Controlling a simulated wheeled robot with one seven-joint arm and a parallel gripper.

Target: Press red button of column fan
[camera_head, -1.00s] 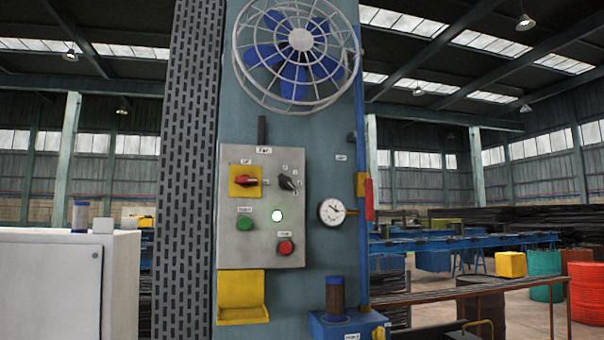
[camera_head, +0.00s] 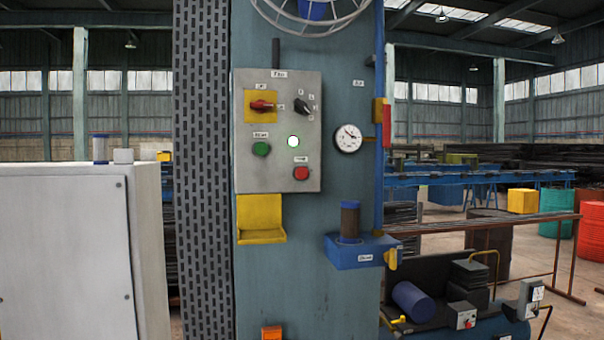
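The red button (camera_head: 301,173) is at the lower right of the grey control panel (camera_head: 277,182) on the blue-grey column (camera_head: 290,290). The green button (camera_head: 261,149) is to its left and a little higher. A lit white-green lamp (camera_head: 293,141) is just above and left of the red button. A red switch on a yellow plate (camera_head: 262,105) and a black selector knob (camera_head: 301,106) are at the top of the panel. The fan's wire guard (camera_head: 311,33) is cut off at the top edge. My gripper is not in view.
A yellow tray (camera_head: 261,218) is below the panel, and a pressure gauge (camera_head: 348,138) is to its right. A blue box (camera_head: 352,253) juts from the column at lower right. A white cabinet (camera_head: 75,260) stands left; a compressor (camera_head: 460,320) is at lower right.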

